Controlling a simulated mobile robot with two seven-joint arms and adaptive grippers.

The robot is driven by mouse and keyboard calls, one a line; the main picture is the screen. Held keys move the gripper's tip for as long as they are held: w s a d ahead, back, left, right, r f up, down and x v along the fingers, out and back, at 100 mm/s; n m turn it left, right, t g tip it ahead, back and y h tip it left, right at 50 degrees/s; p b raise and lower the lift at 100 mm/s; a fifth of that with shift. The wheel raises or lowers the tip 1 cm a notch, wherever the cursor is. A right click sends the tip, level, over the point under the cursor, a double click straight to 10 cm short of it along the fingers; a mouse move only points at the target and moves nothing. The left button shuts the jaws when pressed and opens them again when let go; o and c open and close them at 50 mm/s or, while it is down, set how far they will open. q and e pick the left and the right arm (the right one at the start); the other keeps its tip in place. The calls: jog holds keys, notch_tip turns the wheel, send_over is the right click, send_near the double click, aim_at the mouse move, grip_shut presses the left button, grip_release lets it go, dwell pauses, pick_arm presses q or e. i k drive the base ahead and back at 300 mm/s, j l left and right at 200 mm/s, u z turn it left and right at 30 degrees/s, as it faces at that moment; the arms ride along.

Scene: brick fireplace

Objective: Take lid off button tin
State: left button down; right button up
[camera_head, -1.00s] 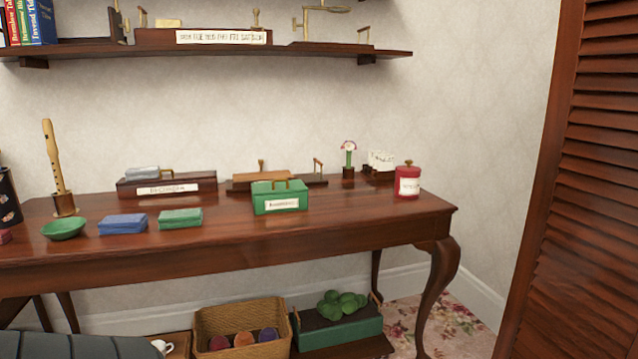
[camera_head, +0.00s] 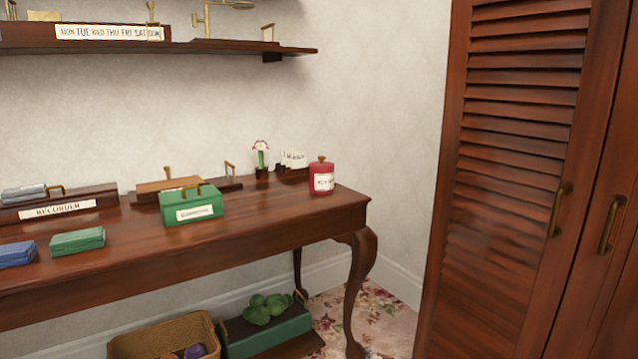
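A red round tin (camera_head: 321,178) with a white label stands upright near the right end of the wooden table; the label is too small to read surely. Its red lid (camera_head: 320,160) with a small brass-coloured knob sits on top. A green box (camera_head: 192,205) with a brass handle and a white label stands to its left, nearer the table's front edge. I cannot tell from the labels which one holds buttons. Neither of my grippers is in view.
A louvred wardrobe (camera_head: 515,180) stands at the right. A wicker basket (camera_head: 165,337) and a green crate (camera_head: 262,330) are on the floor below. A shelf (camera_head: 190,48) hangs above.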

aim_at(321, 165)
jog(key=i+u, duration=0.15)
jog(key=u, duration=0.25)
jog(key=i+l+u, duration=0.1)
jog(key=u, duration=0.25)
jog(key=i+l+u, duration=0.1)
jog(key=u, duration=0.3)
jog(key=i+l+u, duration=0.15)
jog(key=l, duration=0.2)
jog(key=i+l+u, duration=0.35)
jog(key=l, duration=0.35)
